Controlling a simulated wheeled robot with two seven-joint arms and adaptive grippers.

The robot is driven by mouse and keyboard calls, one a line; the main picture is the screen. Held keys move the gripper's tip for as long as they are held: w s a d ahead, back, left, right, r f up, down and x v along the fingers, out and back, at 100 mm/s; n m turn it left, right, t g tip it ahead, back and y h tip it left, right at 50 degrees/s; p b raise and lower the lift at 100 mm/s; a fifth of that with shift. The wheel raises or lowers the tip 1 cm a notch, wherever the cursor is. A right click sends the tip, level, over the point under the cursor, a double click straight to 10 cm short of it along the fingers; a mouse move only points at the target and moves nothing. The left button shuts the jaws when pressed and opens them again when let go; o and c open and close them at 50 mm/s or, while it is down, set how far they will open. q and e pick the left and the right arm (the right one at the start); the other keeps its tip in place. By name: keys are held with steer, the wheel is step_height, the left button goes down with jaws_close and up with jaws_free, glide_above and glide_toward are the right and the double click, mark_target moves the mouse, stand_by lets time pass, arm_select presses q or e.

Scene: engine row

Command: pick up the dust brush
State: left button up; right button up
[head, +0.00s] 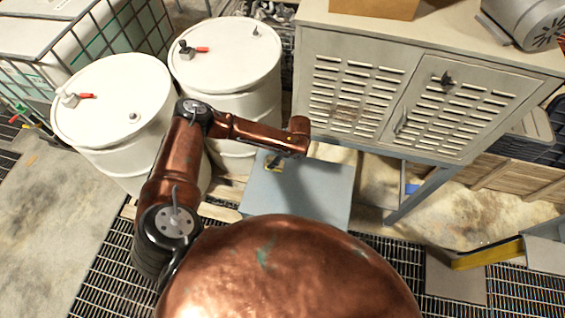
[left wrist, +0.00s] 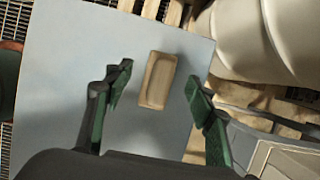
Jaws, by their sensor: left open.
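The dust brush (left wrist: 158,80) shows in the left wrist view as a tan, rounded wooden block on a flat blue-grey surface. Its bristles are not visible. The blue-grey box (head: 315,195) appears in the head view below the end of my left arm, and its top matches that surface. My left gripper (left wrist: 158,88) is open, with one dark green finger on each side of the brush and a gap on both sides. In the head view my copper left forearm mostly hides the gripper, and I cannot make out the brush clearly there. My right gripper is not in view.
Two white drums (head: 225,52) (head: 112,98) stand at the left, close to my left arm. A louvred metal cabinet (head: 360,95) stands behind and right of the box. A caged white tank (head: 60,40) is at the far left. Floor grating (head: 110,270) lies in front.

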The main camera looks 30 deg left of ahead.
arm_select(q)
steer(key=shift+d, duration=0.35)
steer(key=shift+s+a+f, duration=0.1)
steer(key=shift+s+f, duration=0.05)
steer(key=shift+f, duration=0.1)
steer(key=shift+p+x, duration=0.3)
steer(key=shift+x, duration=0.6)
steer(key=p+x, duration=0.1)
steer(key=x, duration=0.3)
steer(key=shift+w+a+f, duration=0.1)
steer(key=shift+w+a, duration=0.1)
steer(key=shift+w, duration=0.05)
steer(key=shift+a+f, duration=0.1)
steer(key=shift+f, duration=0.1)
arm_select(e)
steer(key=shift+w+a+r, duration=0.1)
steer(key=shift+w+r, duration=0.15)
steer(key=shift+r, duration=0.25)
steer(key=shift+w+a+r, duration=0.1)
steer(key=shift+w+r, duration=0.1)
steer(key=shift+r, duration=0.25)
arm_select(q)
steer(key=shift+c, duration=0.4)
steer(key=c, duration=1.3)
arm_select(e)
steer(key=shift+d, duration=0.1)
